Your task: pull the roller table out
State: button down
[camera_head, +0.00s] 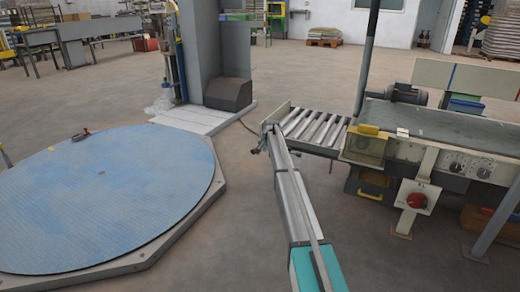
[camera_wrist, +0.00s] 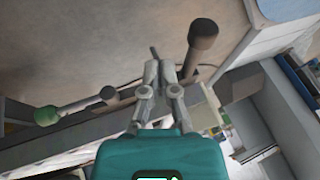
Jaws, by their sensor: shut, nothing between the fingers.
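The roller table (camera_head: 316,130) is a short frame with several grey metal rollers, at the left end of the belt conveyor (camera_head: 425,122) in the head view. My gripper (camera_head: 262,142) is at the table's left end, close to its end rail; whether it touches cannot be told. In the wrist view my gripper (camera_wrist: 160,70) has its fingers together with nothing between them. A dark round-ended post (camera_wrist: 202,38) stands just right of the fingertips. A rod with a green knob (camera_wrist: 47,115) lies to the left. My arm hides part of the table's near left corner.
A large blue turntable (camera_head: 110,190) fills the floor at left. A grey column machine (camera_head: 205,60) stands behind, with a white base plate. A control box with a red switch (camera_head: 416,200) hangs under the conveyor. Floor left of the table is open.

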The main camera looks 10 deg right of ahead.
jog(key=p+v, duration=0.8)
jog(key=v, duration=0.1)
jog(key=shift+r, duration=0.3)
jog(key=shift+s, duration=0.15)
jog(key=s+a+r+n+g+p, duration=0.25)
jog(key=s+a+p, duration=0.2)
jog(key=s, duration=1.45)
jog(key=s+a+r+n+g+p, duration=0.1)
jog(key=s+a+r+n+p, duration=0.35)
jog(key=s, duration=1.45)
jog(key=s+a+r+n+g+p, duration=0.15)
jog(key=s+a, duration=0.55)
jog(key=s, duration=1.1)
notch_tip(320, 180, up, 38)
jog(key=p, duration=3.8)
jog(key=shift+s+d+r+g, duration=0.15)
jog(key=shift+s+d+g, duration=0.05)
jog(key=shift+s+g, duration=0.2)
jog(key=shift+m, duration=0.25)
